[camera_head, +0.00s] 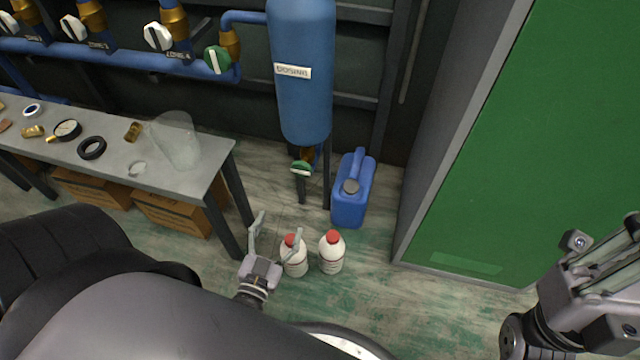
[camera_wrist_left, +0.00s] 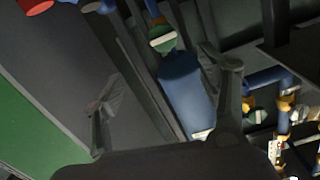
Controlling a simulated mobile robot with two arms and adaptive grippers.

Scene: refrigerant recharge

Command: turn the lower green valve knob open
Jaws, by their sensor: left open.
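The lower green valve knob (camera_head: 301,168), with a white bar across it, sits under the blue dosing tank (camera_head: 302,75). In the left wrist view this knob (camera_wrist_left: 162,38) shows ahead, between and beyond the fingers. My left gripper (camera_head: 277,226) is open and empty, nearer the camera than the knob and apart from it. Its spread fingers also show in the left wrist view (camera_wrist_left: 158,72). Part of my right gripper (camera_head: 600,265) shows at the right edge; its fingertips cannot be made out.
Two white bottles with red caps (camera_head: 331,252) stand on the floor by my left gripper. A blue jug (camera_head: 351,198) stands right of the knob. A grey table (camera_head: 105,165) is at left, a green panel (camera_head: 530,130) at right. An upper green knob (camera_head: 217,60) is on the pipe.

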